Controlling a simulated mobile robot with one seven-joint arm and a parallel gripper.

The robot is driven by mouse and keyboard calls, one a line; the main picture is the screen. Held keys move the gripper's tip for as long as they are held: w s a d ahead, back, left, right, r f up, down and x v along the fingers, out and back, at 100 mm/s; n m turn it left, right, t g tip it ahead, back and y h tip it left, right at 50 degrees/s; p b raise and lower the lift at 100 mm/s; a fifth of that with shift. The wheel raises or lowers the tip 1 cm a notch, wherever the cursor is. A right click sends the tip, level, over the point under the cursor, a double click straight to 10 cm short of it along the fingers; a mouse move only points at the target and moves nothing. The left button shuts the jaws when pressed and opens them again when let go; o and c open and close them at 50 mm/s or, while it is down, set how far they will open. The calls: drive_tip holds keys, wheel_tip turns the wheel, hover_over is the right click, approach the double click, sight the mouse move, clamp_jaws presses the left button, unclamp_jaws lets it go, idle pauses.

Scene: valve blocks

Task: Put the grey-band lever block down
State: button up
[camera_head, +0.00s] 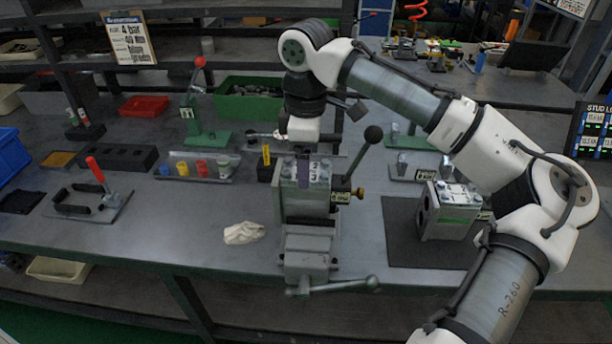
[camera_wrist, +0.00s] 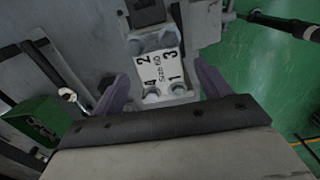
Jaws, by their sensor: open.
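The lever block (camera_head: 292,178) is a grey metal block with a black-ball lever and a brass-coloured fitting on its right. It sits upright at the grey bench vise (camera_head: 308,247); I cannot tell whether the vise jaws clamp it. My gripper (camera_head: 304,168) points down right over the block. In the wrist view its purple-grey fingers (camera_wrist: 162,82) stand open, one on each side of the plate. The block's band is not clear to see.
A green-band block (camera_head: 455,213) stands on the dark mat (camera_head: 404,247) at right. A crumpled cloth (camera_head: 243,233) lies left of the vise. A red-handled clamp (camera_head: 97,172), a tray with coloured cups (camera_head: 190,168) and a green bin (camera_head: 243,101) are further left and back.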

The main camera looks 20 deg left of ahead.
wheel_tip(320, 180, up, 7)
drive_tip(key=shift+f, duration=0.1)
idle(0.6)
